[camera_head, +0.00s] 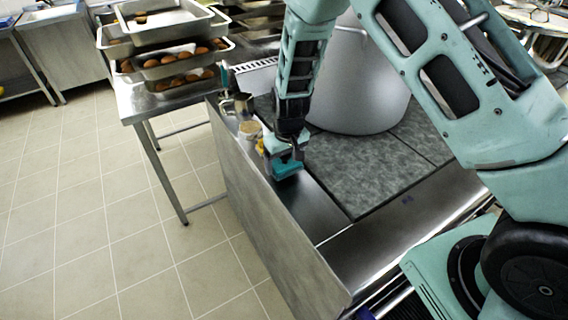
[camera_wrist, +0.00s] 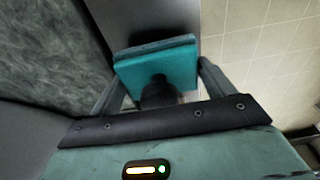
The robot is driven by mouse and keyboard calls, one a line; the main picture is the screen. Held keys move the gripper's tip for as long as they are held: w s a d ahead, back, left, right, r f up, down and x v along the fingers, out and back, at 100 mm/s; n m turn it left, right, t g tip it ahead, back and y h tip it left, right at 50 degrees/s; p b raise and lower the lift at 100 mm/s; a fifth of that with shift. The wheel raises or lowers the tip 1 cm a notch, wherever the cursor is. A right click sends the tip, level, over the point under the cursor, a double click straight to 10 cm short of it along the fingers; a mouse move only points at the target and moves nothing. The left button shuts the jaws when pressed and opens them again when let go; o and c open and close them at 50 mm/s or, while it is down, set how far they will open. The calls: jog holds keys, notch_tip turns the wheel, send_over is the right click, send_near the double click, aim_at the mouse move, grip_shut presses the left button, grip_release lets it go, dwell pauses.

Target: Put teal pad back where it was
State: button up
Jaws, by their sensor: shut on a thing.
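The teal pad (camera_head: 287,171) is at my gripper's tip, over the steel ledge at the left side of the stove in the head view. In the wrist view the teal pad (camera_wrist: 155,66) is a flat square block with a dark round piece in front of it. My gripper (camera_head: 284,158) points down and is shut on the pad. In the wrist view my gripper (camera_wrist: 158,80) has one finger at each side of the pad. I cannot tell whether the pad touches the ledge.
A big stockpot (camera_head: 360,85) stands on the grey stone-patterned cooktop (camera_head: 365,170) beside my arm. A metal jug (camera_head: 243,104), a pale cup (camera_head: 250,128) and a small yellow item (camera_head: 260,147) stand close behind the pad. The front ledge (camera_head: 325,220) is clear.

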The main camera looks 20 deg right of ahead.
jog(key=shift+f, duration=1.05)
jog(key=shift+f, duration=0.1)
jog(key=o, duration=1.2)
